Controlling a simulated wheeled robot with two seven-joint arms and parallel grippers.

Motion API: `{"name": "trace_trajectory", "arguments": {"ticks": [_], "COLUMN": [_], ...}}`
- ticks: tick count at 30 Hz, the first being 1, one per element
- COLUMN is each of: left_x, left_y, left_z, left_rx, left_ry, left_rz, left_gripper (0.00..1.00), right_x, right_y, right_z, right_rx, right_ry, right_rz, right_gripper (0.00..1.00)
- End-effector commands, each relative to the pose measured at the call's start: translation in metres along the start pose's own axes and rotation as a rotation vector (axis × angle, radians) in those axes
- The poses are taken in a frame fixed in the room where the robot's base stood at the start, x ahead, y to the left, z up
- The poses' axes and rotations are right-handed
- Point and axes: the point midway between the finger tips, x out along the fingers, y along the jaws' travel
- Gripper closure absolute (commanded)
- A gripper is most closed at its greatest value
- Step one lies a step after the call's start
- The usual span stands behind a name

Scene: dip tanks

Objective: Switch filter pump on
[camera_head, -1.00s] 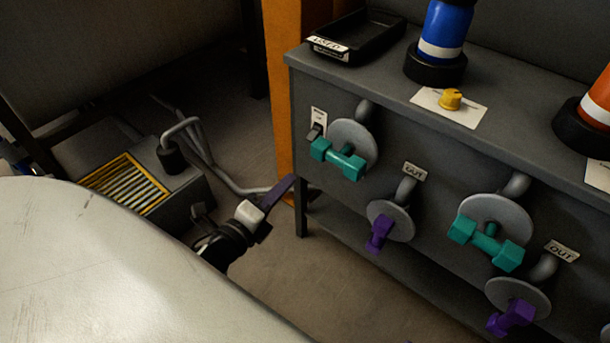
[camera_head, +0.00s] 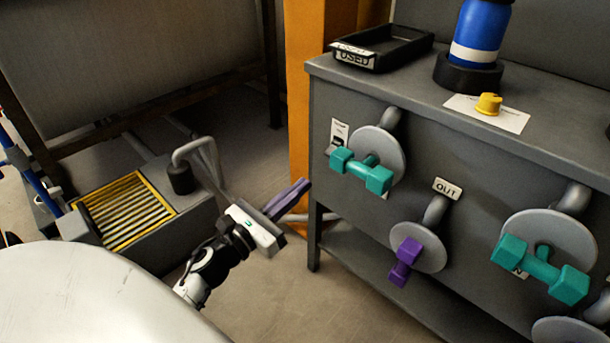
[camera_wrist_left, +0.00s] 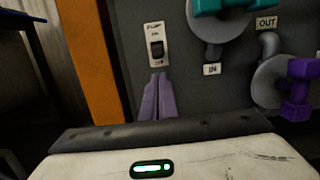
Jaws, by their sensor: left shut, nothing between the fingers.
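A dark rocker switch on a white label plate (camera_head: 339,134) sits at the left end of the grey cabinet's front, beside a grey disc with a teal handle. The wrist view shows the switch (camera_wrist_left: 157,48) straight ahead, with small markings above and below the rocker. My left gripper (camera_head: 301,187) has purple fingers shut with nothing between them. It is left of the cabinet and lower than the switch in the head view. In the wrist view the fingertips (camera_wrist_left: 158,78) point just below the switch, apparently apart from it. My right gripper is out of view.
Teal handles (camera_head: 363,171) and purple handles (camera_head: 406,258) stick out from the cabinet front. An orange post (camera_head: 300,120) stands beside its left end. A black tray (camera_head: 385,48) and blue bottle (camera_head: 478,40) stand on top. A yellow-edged grate (camera_head: 125,210) lies at left.

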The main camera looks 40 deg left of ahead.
Motion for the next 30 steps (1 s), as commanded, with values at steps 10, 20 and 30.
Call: {"name": "trace_trajectory", "arguments": {"ticks": [10, 20, 30], "left_x": [0.063, 0.084, 0.084], "left_y": [0.001, 0.000, 0.000], "left_z": [0.001, 0.000, 0.001], "left_rx": [0.002, 0.000, 0.000], "left_ry": [-0.002, 0.000, 0.003], "left_rz": [-0.001, 0.001, 0.001], "left_gripper": [1.00, 1.00, 1.00], "right_x": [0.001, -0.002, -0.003], "right_y": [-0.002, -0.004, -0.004], "right_z": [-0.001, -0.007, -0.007], "right_rx": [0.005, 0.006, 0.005], "right_ry": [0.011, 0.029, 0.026], "right_rz": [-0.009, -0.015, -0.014], "right_gripper": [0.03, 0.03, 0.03]}}
